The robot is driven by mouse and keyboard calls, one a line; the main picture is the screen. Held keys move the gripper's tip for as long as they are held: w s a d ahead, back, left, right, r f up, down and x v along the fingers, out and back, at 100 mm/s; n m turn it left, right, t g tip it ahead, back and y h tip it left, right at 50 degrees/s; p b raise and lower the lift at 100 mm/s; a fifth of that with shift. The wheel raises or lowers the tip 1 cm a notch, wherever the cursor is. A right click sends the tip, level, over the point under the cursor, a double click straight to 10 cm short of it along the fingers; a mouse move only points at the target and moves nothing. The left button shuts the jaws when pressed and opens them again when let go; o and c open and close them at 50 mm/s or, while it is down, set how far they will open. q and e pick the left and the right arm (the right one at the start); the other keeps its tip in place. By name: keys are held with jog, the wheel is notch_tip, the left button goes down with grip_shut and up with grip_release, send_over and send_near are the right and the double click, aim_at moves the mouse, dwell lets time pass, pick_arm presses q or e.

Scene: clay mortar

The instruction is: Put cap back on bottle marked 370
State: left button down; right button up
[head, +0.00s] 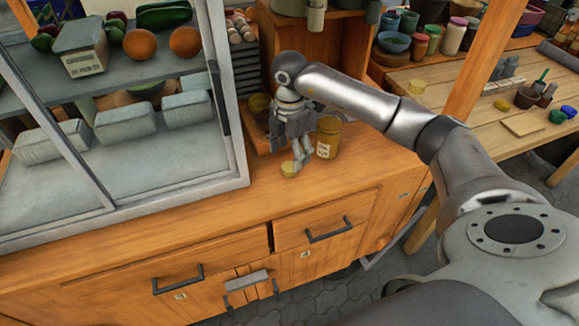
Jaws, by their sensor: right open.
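An amber bottle (328,137) with a small white label stands upright on the wooden counter. The label is too small to read surely. A small yellowish round cap (289,169) lies on the counter to the lower left of the bottle. My right gripper (302,164) points down with its fingers open, close beside the cap and left of the bottle. I cannot tell whether a fingertip touches the cap. My left gripper is not in view.
A glass-fronted display case (238,150) with fruit and boxes stands on the left. A wooden shelf unit (325,40) is behind my gripper. The counter front (220,210) is clear. A worktable (480,110) with jars stands at the right.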

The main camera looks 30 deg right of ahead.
aim_at(290, 166)
jog(key=shift+w+f+p, duration=0.2)
jog(key=shift+f+p, duration=0.4)
jog(key=shift+f, duration=2)
jog(key=shift+c, duration=0.5)
jog(key=c, duration=0.7)
